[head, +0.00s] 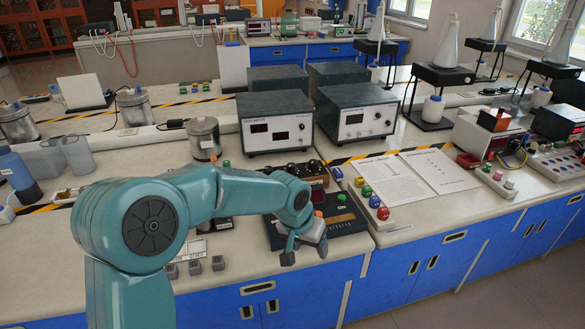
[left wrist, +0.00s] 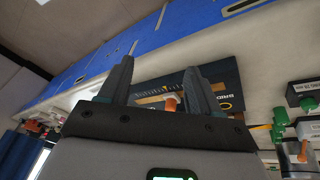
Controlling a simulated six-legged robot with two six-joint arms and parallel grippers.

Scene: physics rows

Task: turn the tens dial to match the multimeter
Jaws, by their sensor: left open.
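My left gripper (head: 305,250) is open and empty, pointing down at the front edge of the bench, over a dark instrument panel (head: 346,222). My wrist hides part of that panel. In the left wrist view the two fingers (left wrist: 157,90) stand apart, with a dark panel (left wrist: 222,92) and an orange knob-like part (left wrist: 170,105) beyond them. Behind my wrist is a wooden-sided box with dark knobs (head: 300,168); I cannot tell which is the tens dial. Two grey meters stand behind it, a left one (head: 275,122) and a right one (head: 357,115); their readings are too small to read.
A metal can (head: 204,138) stands left of the meters. Colored knobs (head: 373,201) and paper sheets (head: 412,178) lie to the right. Small grey blocks (head: 194,267) sit left of my gripper near the front edge. Blue drawers (head: 440,262) run below the bench.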

